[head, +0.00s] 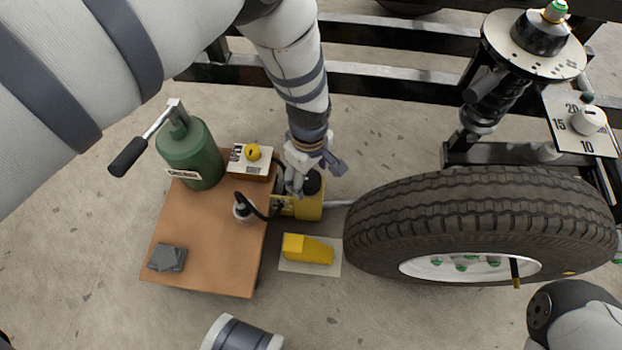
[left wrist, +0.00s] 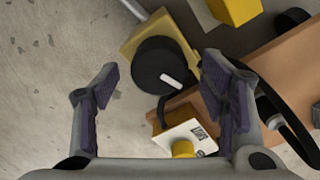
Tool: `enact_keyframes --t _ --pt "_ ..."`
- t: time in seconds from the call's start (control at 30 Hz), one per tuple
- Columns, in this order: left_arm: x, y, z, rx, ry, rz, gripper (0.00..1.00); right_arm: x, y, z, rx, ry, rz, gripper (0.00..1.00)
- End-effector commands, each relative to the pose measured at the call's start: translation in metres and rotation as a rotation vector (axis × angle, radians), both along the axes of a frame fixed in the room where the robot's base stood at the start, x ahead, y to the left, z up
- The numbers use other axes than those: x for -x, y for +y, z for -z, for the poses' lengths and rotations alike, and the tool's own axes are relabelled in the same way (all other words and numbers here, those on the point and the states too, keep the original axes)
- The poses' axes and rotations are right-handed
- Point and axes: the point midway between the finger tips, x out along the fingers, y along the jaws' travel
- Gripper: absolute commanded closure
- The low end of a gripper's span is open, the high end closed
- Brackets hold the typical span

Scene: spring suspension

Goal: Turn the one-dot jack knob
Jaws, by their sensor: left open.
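A yellow jack (head: 308,207) stands on the floor at the right edge of the brown table. A round black knob (head: 313,183) with a white pointer bar sits on its top. The knob shows large in the left wrist view (left wrist: 152,66), between and beyond the fingers. No dot mark can be made out on it. My left gripper (head: 315,174) is open and points down above the knob, partly covering the jack in the head view. Both empty fingers (left wrist: 161,86) show in the left wrist view, apart from the knob. My right gripper is not in view.
The brown table (head: 205,240) bears a green cylinder with a lever (head: 190,150), a box with a yellow knob (head: 253,152), and a grey block (head: 167,257). A yellow wedge (head: 308,249) lies in front of the jack. A large tyre (head: 480,220) stands to the right.

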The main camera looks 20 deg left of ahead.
Motion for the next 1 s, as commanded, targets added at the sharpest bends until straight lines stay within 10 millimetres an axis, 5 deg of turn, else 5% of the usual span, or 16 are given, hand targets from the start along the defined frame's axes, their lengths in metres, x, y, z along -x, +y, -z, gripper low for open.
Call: enact_keyframes --t 0.13,0.43,0.67,1.0 --pt "0.000 0.000 0.022 0.001 0.000 -0.001 0.34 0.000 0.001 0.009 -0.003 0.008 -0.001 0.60" --pt "-0.001 0.000 0.024 0.001 -0.003 -0.002 0.34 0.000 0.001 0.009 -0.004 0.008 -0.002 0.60" --pt "-0.001 0.000 0.024 0.001 -0.003 -0.002 0.82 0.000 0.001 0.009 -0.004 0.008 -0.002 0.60" --pt "-0.001 0.000 0.024 0.001 -0.003 0.033 0.82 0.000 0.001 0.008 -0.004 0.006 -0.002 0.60"
